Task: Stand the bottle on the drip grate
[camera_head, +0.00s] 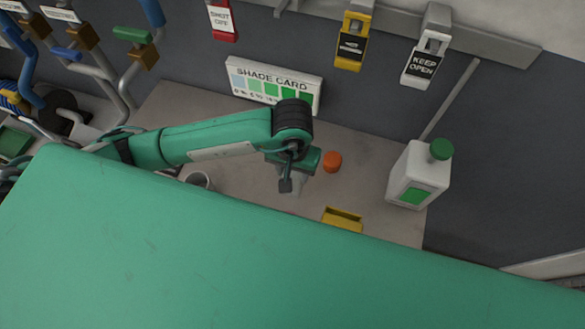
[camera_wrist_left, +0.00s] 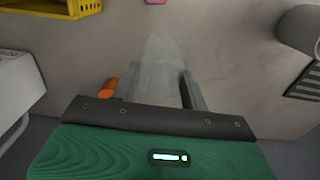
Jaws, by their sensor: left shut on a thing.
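My left gripper (camera_head: 291,183) is over the middle of the bench. In the left wrist view its two fingers (camera_wrist_left: 148,90) are closed around a pale, see-through thing (camera_wrist_left: 162,65), which looks like a clear bottle. Its faint outline makes its tilt hard to tell. In the head view only a pale bit of it shows by the fingers. A dark slotted piece (camera_wrist_left: 306,82), perhaps the drip grate, is at the right edge of the wrist view, apart from the fingers. My right gripper is not in view.
An orange round thing (camera_head: 332,161) lies close to the gripper. A yellow tray (camera_head: 343,219) is at the bench front, a white cup (camera_head: 198,180) to the left. A white jug with green cap (camera_head: 412,178) stands right. A shade card (camera_head: 275,84) stands at the back.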

